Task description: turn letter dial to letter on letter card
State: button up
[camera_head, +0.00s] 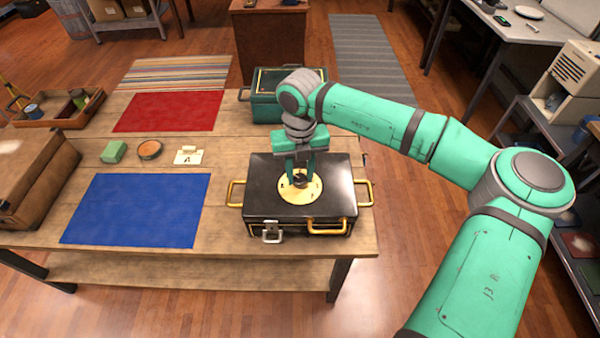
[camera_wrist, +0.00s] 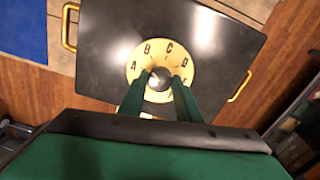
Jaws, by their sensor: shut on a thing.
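The letter dial is a round yellow plate (camera_head: 300,198) with a dark knob (camera_head: 300,180), on top of a black case (camera_head: 258,190) with gold handles. In the wrist view the plate (camera_wrist: 148,57) shows the letters A, B, C and D; the rest is partly hidden by my fingers. My gripper (camera_head: 301,180) points down and is shut on the knob, which also shows in the wrist view (camera_wrist: 159,78). I cannot tell which letter the knob points to. The letter card (camera_head: 188,158) stands on the table left of the case and reads A.
A blue mat (camera_head: 137,208) and a red mat (camera_head: 168,111) lie on the table (camera_head: 225,160). A green block (camera_head: 113,152) and a round orange-topped dish (camera_head: 149,149) are left of the card. A teal case (camera_head: 264,112) stands behind the black one.

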aim_at(300, 178)
jog(key=n, duration=0.6)
jog(key=shift+n, duration=0.3)
dwell(0.4)
jog(key=o, duration=1.1)
jog(key=shift+c, duration=0.2)
jog(key=shift+r, duration=0.1)
notch_tip(300, 178, up, 11)
jog(key=shift+f, duration=0.2)
